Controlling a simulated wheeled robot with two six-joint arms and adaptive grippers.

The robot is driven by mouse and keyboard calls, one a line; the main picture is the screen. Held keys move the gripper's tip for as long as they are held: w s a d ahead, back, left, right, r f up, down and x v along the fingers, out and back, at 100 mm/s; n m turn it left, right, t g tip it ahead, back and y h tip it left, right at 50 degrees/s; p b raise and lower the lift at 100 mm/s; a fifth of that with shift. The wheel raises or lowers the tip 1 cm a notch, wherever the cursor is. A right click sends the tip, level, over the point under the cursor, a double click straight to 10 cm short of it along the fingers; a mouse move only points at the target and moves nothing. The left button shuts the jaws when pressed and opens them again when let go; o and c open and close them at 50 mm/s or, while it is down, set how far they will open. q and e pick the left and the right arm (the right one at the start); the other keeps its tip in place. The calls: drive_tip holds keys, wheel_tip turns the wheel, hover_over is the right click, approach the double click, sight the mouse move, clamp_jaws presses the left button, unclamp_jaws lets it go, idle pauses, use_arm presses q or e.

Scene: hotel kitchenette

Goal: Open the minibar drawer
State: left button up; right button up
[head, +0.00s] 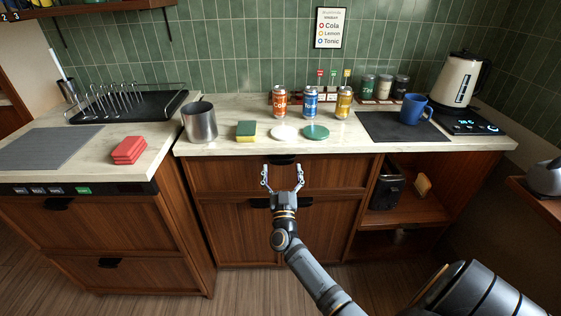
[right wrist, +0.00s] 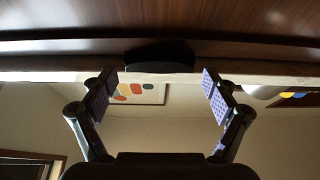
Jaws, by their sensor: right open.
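A wooden drawer front (head: 226,176) sits under the middle of the counter and looks shut. Its black handle (head: 284,160) is at the top edge. My right gripper (head: 283,171) is open, with its two fingers spread just in front of this drawer, near the handle. In the right wrist view, the dark handle (right wrist: 162,60) lies beyond and between the open fingertips (right wrist: 158,88). Nothing is between the fingers. My right wrist partly hides a second black handle (head: 260,203) on the front below. My left gripper is not in view.
On the counter (head: 225,149) above stand a metal canister (head: 199,122), a sponge (head: 246,130), a white disc (head: 285,133), a green disc (head: 316,132) and cans. The left cabinet (head: 97,230) has its own drawers. Open shelves (head: 405,212) lie at right.

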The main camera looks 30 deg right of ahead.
sight(282, 162)
drive_tip(key=shift+x, duration=1.6)
drive_tip(key=c, duration=1.5)
